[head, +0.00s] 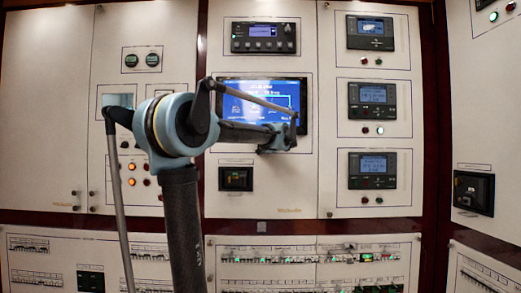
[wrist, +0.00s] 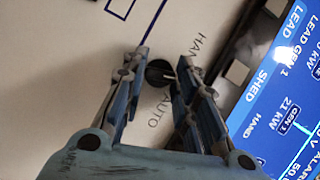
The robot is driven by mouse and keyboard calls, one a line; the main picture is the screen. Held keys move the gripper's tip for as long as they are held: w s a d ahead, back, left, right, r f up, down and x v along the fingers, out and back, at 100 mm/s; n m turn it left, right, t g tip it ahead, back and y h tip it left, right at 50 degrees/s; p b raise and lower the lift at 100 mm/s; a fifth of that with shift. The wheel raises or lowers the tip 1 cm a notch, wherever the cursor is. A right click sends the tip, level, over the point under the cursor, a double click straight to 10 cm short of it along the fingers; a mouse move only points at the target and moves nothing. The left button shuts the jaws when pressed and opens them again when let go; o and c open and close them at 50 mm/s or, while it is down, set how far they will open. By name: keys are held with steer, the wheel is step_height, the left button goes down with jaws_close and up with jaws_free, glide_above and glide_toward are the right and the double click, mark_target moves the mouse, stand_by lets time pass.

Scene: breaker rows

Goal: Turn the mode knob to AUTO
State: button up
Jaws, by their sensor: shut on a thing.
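The mode knob (wrist: 158,74) is a small dark round knob on the cream panel in the wrist view. Printed lettering beside it reads AUTO (wrist: 164,108) and, partly covered by a finger, HAND (wrist: 196,46). My gripper (wrist: 163,68) is shut on the knob, one finger on each side. A short pale mark shows on the knob's face, toward the right finger; I cannot tell for sure which label it points to. In the head view my arm reaches across the lit blue screen (head: 247,104), and the knob cannot be made out there.
The blue screen (wrist: 285,110) lies close to the right of my fingers in the wrist view. A controller (head: 263,37) sits above it and a dark breaker (head: 236,179) below. Three display units (head: 371,107) stand in a column to the right. Breaker rows (head: 310,257) run along the bottom.

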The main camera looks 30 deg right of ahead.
steer(key=m, duration=0.1)
steer(key=m+t, duration=0.1)
steer(key=m, duration=0.1)
steer(key=m+t, duration=0.1)
steer(key=m, duration=0.1)
steer(key=shift+f, duration=0.3)
steer(key=shift+a+f+m+t+h, duration=0.1)
steer(key=shift+m+t+h, duration=0.25)
steer(key=shift+m, duration=0.85)
steer(key=shift+f+m+t+h, duration=0.1)
steer(key=shift+m+t+h, duration=0.2)
steer(key=shift+m, duration=0.9)
steer(key=o, duration=1)
steer(key=shift+m, duration=0.3)
steer(key=v, duration=1.2)
steer(key=shift+w+f, duration=0.1)
